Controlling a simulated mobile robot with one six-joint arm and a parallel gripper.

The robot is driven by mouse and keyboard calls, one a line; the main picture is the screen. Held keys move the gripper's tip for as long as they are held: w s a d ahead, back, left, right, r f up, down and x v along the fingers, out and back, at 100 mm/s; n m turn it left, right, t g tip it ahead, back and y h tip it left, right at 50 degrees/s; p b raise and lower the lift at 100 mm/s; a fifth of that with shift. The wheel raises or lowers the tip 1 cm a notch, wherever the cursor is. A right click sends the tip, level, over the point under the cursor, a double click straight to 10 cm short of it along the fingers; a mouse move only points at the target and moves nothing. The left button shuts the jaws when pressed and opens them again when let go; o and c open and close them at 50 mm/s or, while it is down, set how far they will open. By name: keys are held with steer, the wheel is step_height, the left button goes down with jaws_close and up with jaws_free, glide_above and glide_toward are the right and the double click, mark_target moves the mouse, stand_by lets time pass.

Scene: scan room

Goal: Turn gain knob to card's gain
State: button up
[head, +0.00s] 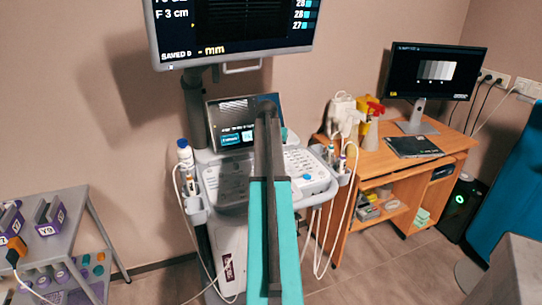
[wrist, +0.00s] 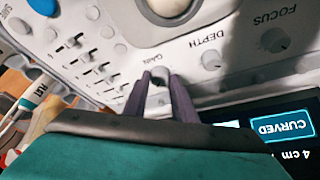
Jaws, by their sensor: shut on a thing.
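In the wrist view my gripper (wrist: 160,80) has its two dark fingers closed around the small gain knob (wrist: 159,75) on the white console panel. The GAIN label beside it reads upside down; the knob's pointer and value cannot be made out. In the head view my arm reaches over the ultrasound console (head: 311,172) and hides the gripper and the knob. I cannot pick out a card with a gain value in either view.
The depth knob (wrist: 211,60) and focus knob (wrist: 275,40) sit to the right, with several sliders (wrist: 85,57) to the left. A small touch screen (head: 228,114) stands behind the panel, below a large monitor (head: 235,22). A wooden desk (head: 455,142) is at the right.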

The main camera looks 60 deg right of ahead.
steer(key=shift+w+a, duration=0.1)
steer(key=shift+w, duration=0.05)
steer(key=o, duration=1)
steer(key=shift+o, duration=0.2)
steer(key=shift+r, duration=0.1)
steer(key=b+v, duration=0.1)
steer(key=v, duration=1.2)
steer(key=shift+r, duration=0.35)
